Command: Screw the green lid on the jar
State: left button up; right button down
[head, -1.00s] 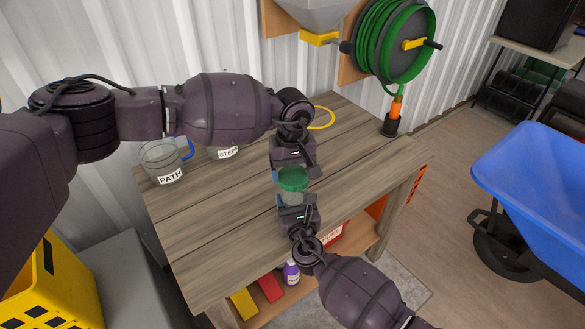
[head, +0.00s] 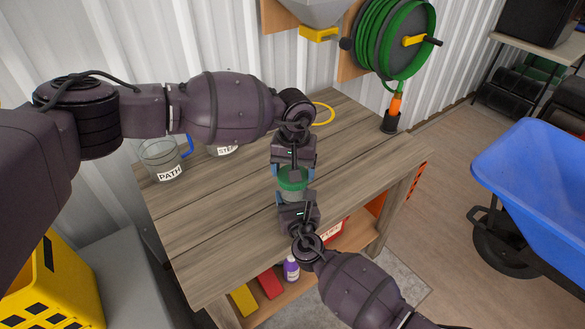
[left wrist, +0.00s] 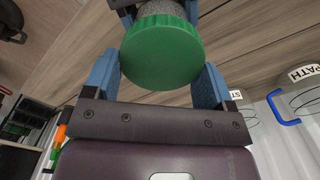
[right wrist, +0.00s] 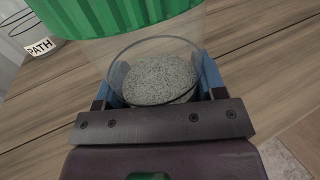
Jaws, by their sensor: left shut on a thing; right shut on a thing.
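The green lid (head: 292,178) sits on top of the glass jar (head: 290,195) above the wooden workbench. In the left wrist view the ribbed lid (left wrist: 162,55) lies between the blue fingers of my left gripper (left wrist: 160,75), which is shut on it. In the right wrist view the clear jar (right wrist: 152,50), with grey speckled grit inside, is between the blue fingers of my right gripper (right wrist: 158,85), which is shut on it. The lid (right wrist: 110,14) is at the jar's top there. I cannot tell how tightly the lid is seated.
A glass pitcher labelled PATH (head: 160,158) and another labelled container (head: 226,150) stand at the bench's back left. A yellow ring (head: 325,113) and an orange nozzle in a dark holder (head: 391,118) are at the back right. The front bench surface (head: 220,235) is clear.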

pick_arm(q)
jog(key=m, duration=0.4)
jog(key=shift+d, duration=0.2)
jog(key=m, duration=0.4)
jog(key=shift+s+d, duration=0.15)
jog(key=o, duration=0.8)
jog(key=shift+r, duration=2.25)
